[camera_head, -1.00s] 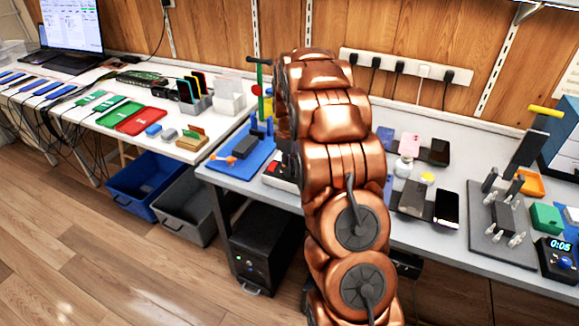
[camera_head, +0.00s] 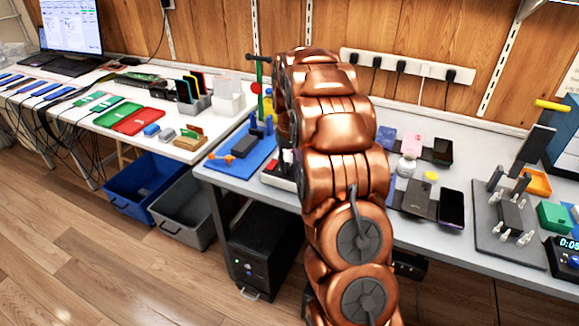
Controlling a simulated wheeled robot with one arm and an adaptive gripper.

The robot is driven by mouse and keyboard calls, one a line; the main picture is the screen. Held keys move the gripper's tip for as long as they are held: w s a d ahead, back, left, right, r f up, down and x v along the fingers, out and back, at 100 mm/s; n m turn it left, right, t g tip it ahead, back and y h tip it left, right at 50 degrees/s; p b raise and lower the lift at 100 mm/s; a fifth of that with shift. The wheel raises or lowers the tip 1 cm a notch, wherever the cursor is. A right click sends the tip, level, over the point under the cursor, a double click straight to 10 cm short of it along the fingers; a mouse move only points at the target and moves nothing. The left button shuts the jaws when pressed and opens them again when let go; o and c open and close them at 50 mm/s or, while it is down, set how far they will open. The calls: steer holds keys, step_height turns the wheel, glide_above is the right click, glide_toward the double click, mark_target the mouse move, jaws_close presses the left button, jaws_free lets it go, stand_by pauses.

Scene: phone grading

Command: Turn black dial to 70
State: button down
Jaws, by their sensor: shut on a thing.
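My copper-coloured arm (camera_head: 335,150) stands in the middle of the head view and reaches over the bench. Its far end, with my gripper, is hidden behind its own links, so I see neither the fingers nor what is between them. I cannot make out a black dial. A small light-coloured device with a dark and red top (camera_head: 277,172) shows just left of my arm, partly covered by it.
A blue mat (camera_head: 225,165) with tools lies left of my arm on the grey bench (camera_head: 420,238). Several phones, including a dark phone (camera_head: 451,208), lie to the right. A digital timer (camera_head: 563,262) is at the right edge. A power strip (camera_head: 405,66) runs along the wall.

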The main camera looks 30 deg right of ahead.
mark_target(289, 166)
steer(key=shift+m, duration=0.6)
steer(key=c, duration=0.9)
jaws_free()
steer(key=shift+r, duration=0.1)
step_height(289, 166, up, 12)
steer(key=shift+f, duration=0.1)
